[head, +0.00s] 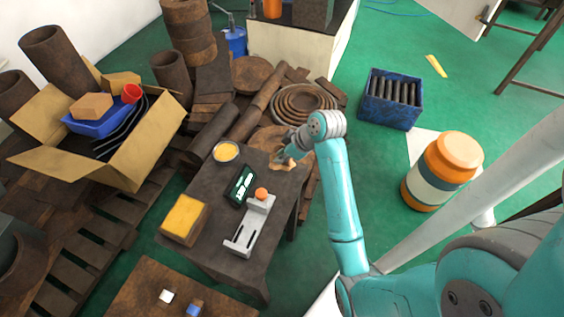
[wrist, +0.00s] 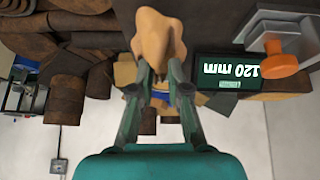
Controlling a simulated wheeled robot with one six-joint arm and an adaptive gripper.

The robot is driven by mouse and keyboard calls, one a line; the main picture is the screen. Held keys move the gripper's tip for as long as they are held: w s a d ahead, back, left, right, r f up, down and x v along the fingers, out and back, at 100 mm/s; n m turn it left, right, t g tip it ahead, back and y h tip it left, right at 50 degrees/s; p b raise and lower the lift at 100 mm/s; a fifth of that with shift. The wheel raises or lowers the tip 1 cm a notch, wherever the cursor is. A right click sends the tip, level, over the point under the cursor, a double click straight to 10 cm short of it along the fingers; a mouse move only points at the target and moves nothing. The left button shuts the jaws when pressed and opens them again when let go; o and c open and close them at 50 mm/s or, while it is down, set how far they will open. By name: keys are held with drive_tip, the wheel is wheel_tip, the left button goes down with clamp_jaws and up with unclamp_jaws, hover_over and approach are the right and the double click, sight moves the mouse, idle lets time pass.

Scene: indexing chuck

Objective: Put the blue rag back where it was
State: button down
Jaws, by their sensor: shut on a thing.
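My gripper (head: 283,157) is over the far right corner of the dark table (head: 213,257). In the wrist view my gripper (wrist: 159,82) is shut on a lumpy tan thing (wrist: 158,38) that looks like crumpled cloth. This tan cloth also shows in the head view (head: 283,166), low over or touching the tabletop; I cannot tell which. I see no clearly blue rag. The cloth's underside is hidden.
The table also holds a tin of yellow stuff (head: 226,151), a dark display (head: 241,185), a grey fixture (head: 247,230) with an orange knob (head: 261,193), and a yellow-topped box (head: 185,219). A blue crate (head: 391,98) and an orange-white drum (head: 441,172) stand right.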

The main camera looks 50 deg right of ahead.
drive_tip(key=shift+f, duration=1.9)
drive_tip(key=shift+f, duration=0.1)
drive_tip(key=c, duration=1.1)
unclamp_jaws()
drive_tip(key=shift+c, duration=0.2)
drive_tip(key=v, duration=1.2)
